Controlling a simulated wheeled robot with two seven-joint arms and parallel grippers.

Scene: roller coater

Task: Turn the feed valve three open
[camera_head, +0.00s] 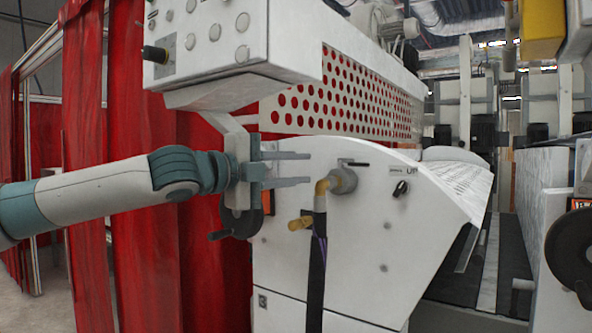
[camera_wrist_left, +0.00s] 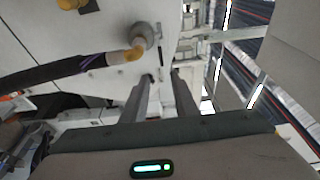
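A grey round fitting (camera_head: 345,180) with a short black lever (camera_head: 354,164) sits on the white machine's side panel. The lever lies about level. A yellow elbow (camera_head: 322,187) leads from the fitting to a black hose (camera_head: 317,255). No readable number marks it as feed valve three. My left gripper (camera_head: 308,168) is open and empty, just left of the fitting and apart from it. Its fingers point right. In the left wrist view the gripper (camera_wrist_left: 163,76) shows a clear gap between its fingers, with the grey fitting (camera_wrist_left: 147,36) beyond. My right gripper is out of view.
A second yellow fitting (camera_head: 300,222) hangs beside the hose. A small black knob (camera_head: 400,188) is right of the lever. A control box (camera_head: 215,45) juts out above my left arm. Red curtains (camera_head: 130,180) hang behind the arm.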

